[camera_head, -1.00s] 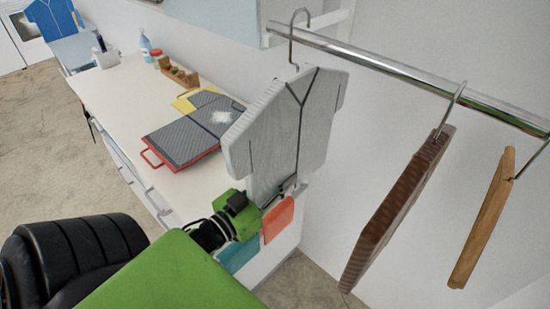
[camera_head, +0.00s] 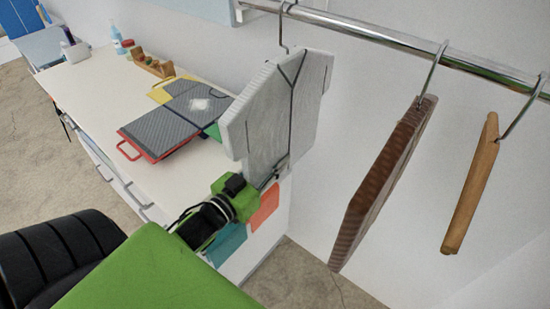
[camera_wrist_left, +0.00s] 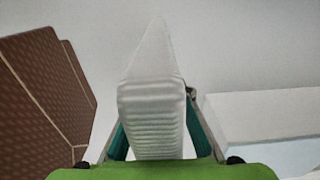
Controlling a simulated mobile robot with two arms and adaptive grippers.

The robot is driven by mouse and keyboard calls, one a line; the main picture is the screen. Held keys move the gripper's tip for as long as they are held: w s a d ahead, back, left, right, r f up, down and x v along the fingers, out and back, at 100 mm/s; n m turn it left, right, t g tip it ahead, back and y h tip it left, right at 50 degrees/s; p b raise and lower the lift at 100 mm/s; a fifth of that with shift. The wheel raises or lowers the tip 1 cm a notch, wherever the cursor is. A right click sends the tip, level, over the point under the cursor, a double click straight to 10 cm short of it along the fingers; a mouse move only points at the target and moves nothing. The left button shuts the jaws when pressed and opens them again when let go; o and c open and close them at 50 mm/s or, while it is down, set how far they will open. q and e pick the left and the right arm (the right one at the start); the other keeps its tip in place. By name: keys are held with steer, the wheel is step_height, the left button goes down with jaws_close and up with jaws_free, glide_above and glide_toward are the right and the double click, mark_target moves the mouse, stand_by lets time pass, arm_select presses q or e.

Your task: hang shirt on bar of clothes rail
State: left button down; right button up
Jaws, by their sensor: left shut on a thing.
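The shirt (camera_head: 282,112) is a pale grey, stiff, shirt-shaped piece with dark lines. It hangs upright with a metal hook (camera_head: 284,40) at its top. The hook overlaps the left part of the rail's bar (camera_head: 400,46) in the head view; I cannot tell whether it bears on the bar. My left gripper (camera_head: 270,183) is shut on the shirt's lower edge. In the left wrist view the shirt (camera_wrist_left: 152,90) rises between the fingers of my left gripper (camera_wrist_left: 158,138). My right gripper is out of view.
A brown shirt-shaped piece (camera_head: 384,183) and a tan one (camera_head: 472,185) hang by hooks farther right on the bar. A white desk (camera_head: 95,90) with a grey-and-red folder-like item (camera_head: 170,125) and bottles stands left. A black chair (camera_head: 60,245) is at lower left.

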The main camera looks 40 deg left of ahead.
arm_select(q)
steer(key=shift+f, duration=0.2)
steer(key=c, duration=1.8)
jaws_free()
steer(key=shift+o, duration=0.2)
steer(key=shift+f, duration=0.1)
steer(key=s, duration=1.2)
steer(key=shift+a, duration=0.45)
